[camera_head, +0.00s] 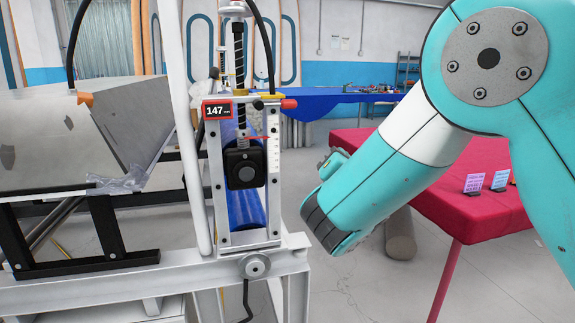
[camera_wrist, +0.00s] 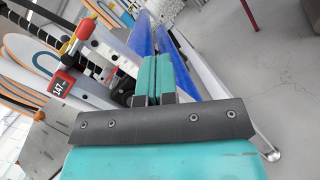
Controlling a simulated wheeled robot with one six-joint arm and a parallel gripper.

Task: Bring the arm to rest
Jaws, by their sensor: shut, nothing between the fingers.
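My gripper (camera_wrist: 159,75) shows in the wrist view as two teal fingers side by side with no gap wide enough to hold anything. It is shut and empty. Beyond it lie blue rolls (camera_wrist: 181,55). In the head view my teal and white arm comes in from the right and bends down toward the middle. I cannot make out the fingertips there.
A white machine frame (camera_head: 272,200) with a red "147" display (camera_head: 218,111) stands left of my arm. A red-covered table (camera_head: 445,205) with small cards (camera_head: 474,183) is behind it. A grey roll (camera_head: 400,235) is on the floor. Grey floor (camera_head: 365,285) is open at the front.

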